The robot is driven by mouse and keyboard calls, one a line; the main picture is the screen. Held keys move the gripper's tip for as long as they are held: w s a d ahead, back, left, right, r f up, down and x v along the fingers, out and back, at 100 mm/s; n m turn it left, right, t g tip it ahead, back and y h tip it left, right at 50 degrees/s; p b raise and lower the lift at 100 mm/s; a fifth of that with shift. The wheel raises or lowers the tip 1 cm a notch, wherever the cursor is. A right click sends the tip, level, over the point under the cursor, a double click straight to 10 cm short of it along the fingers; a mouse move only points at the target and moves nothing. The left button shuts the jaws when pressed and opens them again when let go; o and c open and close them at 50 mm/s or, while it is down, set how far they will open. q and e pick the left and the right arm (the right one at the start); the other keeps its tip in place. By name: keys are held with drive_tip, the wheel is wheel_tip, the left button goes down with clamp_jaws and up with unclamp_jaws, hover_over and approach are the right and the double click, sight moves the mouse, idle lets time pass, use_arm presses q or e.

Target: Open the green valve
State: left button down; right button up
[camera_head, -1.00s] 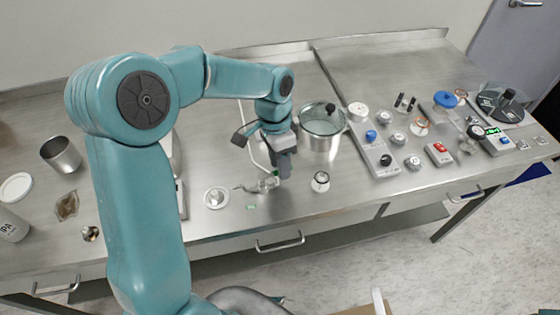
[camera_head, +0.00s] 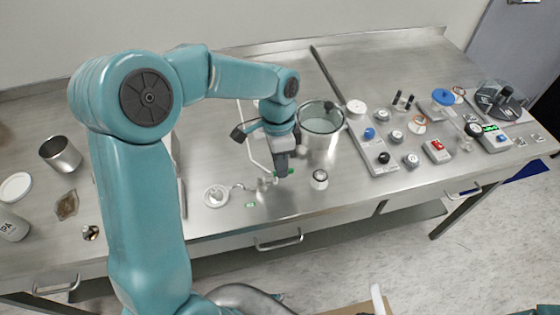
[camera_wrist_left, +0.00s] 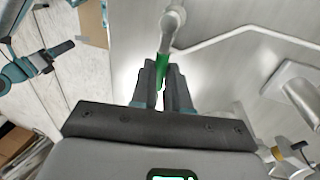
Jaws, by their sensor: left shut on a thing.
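The green valve handle (camera_wrist_left: 164,68) is a narrow green lever on a metal pipe fitting (camera_wrist_left: 173,25) in the left wrist view. My left gripper (camera_wrist_left: 163,82) is shut on it, one dark finger on each side. In the head view a little green of the handle (camera_head: 290,171) shows beside my left gripper (camera_head: 281,172), low over the steel bench. The fingers hide the rest of the handle. A teal part of mine with a dark end is at the left wrist view's left; I cannot tell whether it is my right gripper.
A glass-walled pot (camera_head: 320,140) stands close behind and right of my left gripper. A small round jar (camera_head: 319,180) is just right of it, and a white disc (camera_head: 215,196) lies left. A control panel (camera_head: 372,146) with knobs is farther right. The bench front is mostly clear.

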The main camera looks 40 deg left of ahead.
use_arm(q)
drive_tip(key=c, duration=1.1)
unclamp_jaws()
drive_tip(key=shift+r, duration=0.1)
wheel_tip(320, 180, up, 16)
drive_tip(key=w+a+p, duration=0.1)
drive_tip(key=w+a, duration=0.1)
drive_tip(key=shift+a, duration=0.15)
